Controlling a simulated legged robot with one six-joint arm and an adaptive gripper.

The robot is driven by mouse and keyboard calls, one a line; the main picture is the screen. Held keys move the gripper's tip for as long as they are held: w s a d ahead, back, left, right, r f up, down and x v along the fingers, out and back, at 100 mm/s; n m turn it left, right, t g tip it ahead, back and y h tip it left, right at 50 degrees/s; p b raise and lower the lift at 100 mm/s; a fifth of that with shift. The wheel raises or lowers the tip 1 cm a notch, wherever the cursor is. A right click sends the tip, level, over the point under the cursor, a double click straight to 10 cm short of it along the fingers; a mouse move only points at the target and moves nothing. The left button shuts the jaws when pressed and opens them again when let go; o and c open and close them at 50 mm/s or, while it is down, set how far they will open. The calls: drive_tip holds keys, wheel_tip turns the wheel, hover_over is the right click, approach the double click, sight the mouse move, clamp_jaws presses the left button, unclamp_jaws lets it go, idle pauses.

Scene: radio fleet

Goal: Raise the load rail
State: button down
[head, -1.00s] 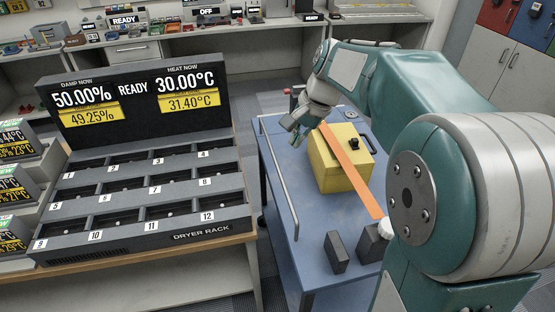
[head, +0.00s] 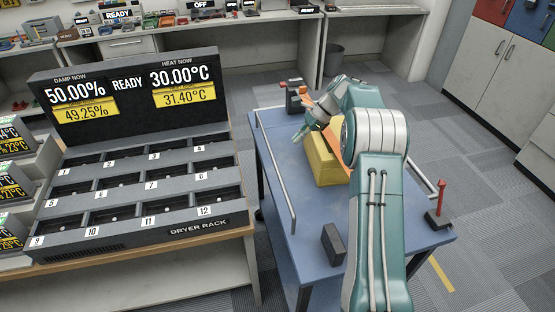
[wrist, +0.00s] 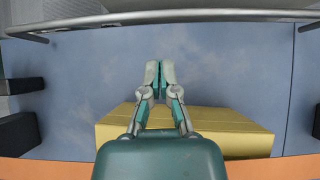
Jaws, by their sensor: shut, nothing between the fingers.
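A silver metal rail (head: 274,170), which I take as the load rail, runs along the left edge of a blue cart (head: 285,150). Its ends bend in toward the cart; its exact height is hard to tell. In the wrist view the rail (wrist: 200,15) crosses the top of the picture, beyond my fingertips. My gripper (head: 299,137) is over the cart top, to the right of the rail and apart from it. In the wrist view its fingers (wrist: 160,68) are together and empty, pointing toward the rail.
A black block (head: 333,243) stands near the front of the cart. A red-handled post (head: 438,212) is at the right corner. The dryer rack (head: 150,190) stands left.

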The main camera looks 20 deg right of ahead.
drive_tip(key=shift+a, duration=0.1)
drive_tip(key=x, duration=1)
idle(0.3)
wheel_tip(320, 180, up, 9)
idle(0.5)
drive_tip(key=v, duration=1.2)
drive_tip(key=shift+f, duration=0.2)
